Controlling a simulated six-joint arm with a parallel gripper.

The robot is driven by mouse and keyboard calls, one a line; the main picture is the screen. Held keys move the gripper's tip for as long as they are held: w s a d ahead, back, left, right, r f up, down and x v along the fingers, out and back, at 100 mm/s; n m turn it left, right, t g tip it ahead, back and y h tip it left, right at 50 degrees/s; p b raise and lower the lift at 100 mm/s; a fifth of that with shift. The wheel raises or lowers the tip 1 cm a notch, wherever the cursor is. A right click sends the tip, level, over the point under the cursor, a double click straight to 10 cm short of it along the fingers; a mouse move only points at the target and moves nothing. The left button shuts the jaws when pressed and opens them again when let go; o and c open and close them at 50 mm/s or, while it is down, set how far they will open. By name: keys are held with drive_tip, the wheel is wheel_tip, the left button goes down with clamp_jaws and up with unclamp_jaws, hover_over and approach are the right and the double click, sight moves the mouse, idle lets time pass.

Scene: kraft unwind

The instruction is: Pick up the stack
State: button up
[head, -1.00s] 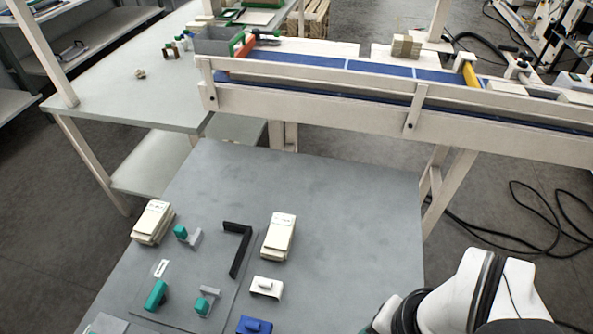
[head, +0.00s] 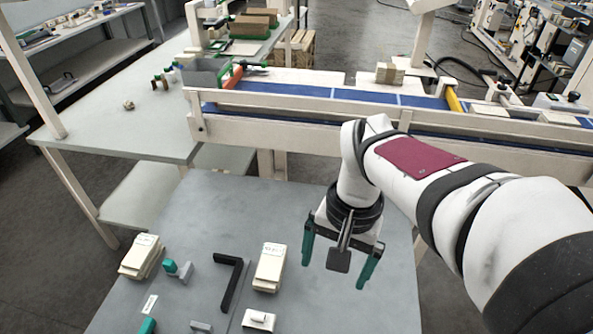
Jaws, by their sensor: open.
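Two cream-coloured stacks stand on the grey table in the head view. One stack (head: 270,267) is right of the black L-shaped bracket, and the other stack (head: 140,257) is at the table's left side. Each has a white label on top. My gripper (head: 338,268) has dark green fingers spread wide apart, with nothing between them. It hangs over the table, to the right of the nearer stack and apart from it. How high it is above the table is hard to tell.
The black L-shaped bracket (head: 230,280) lies between the stacks. Small teal and grey parts (head: 178,270) and a white block (head: 259,319) are close by. A conveyor with a blue belt (head: 330,97) crosses behind the table (head: 185,212). The table's right part is clear.

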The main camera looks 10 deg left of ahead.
drive_tip(key=w+a+f+n, duration=0.1)
drive_tip(key=w+a+f, duration=0.1)
drive_tip(key=w+a, duration=0.4)
drive_tip(key=n, duration=0.2)
hover_over(269, 262)
wheel_tip(269, 262, down, 5)
drive_tip(key=shift+h, duration=0.4)
wheel_tip(269, 262, down, 16)
drive_tip(key=shift+r, duration=0.1)
drive_tip(key=c, duration=1.4)
